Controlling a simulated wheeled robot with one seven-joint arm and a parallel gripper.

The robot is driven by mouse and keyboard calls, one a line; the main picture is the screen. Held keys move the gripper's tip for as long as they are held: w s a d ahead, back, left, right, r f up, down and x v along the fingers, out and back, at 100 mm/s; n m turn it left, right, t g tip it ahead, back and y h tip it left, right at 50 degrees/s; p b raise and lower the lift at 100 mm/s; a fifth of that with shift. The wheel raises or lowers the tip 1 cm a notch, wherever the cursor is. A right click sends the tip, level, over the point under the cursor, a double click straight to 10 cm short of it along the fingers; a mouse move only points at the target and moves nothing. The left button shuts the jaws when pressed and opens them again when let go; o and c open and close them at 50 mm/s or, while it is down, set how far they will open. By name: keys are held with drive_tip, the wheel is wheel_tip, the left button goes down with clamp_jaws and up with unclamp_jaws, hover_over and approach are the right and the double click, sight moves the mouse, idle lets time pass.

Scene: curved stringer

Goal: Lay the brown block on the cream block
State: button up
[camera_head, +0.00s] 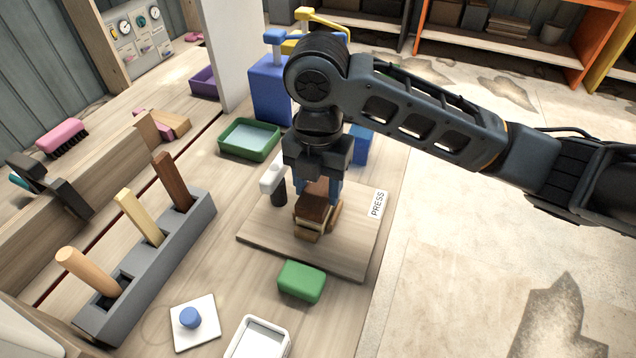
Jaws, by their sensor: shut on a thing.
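My gripper (318,190) points down over the wooden board marked PRESS (262,237), with its fingers shut on the brown block (314,207). The brown block is partly hidden by the gripper. A thin strip of the cream block (309,223) shows right below it, between brown wooden pieces on the board. The brown block looks level and very close above the cream block; I cannot tell whether they touch.
A white-and-black tool (273,183) stands left of the gripper. A green block (301,281) lies in front of the board. A grey rack (143,272) with upright wooden pieces stands left. A green tray (249,139) and blue box (268,90) stand behind.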

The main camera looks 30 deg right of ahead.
drive_tip(key=shift+f, duration=0.35)
drive_tip(key=o, duration=1.5)
drive_tip(key=shift+r, duration=0.15)
drive_tip(key=shift+r+p, duration=2.9)
drive_tip(key=shift+r, duration=1.05)
drive_tip(key=shift+f, duration=0.1)
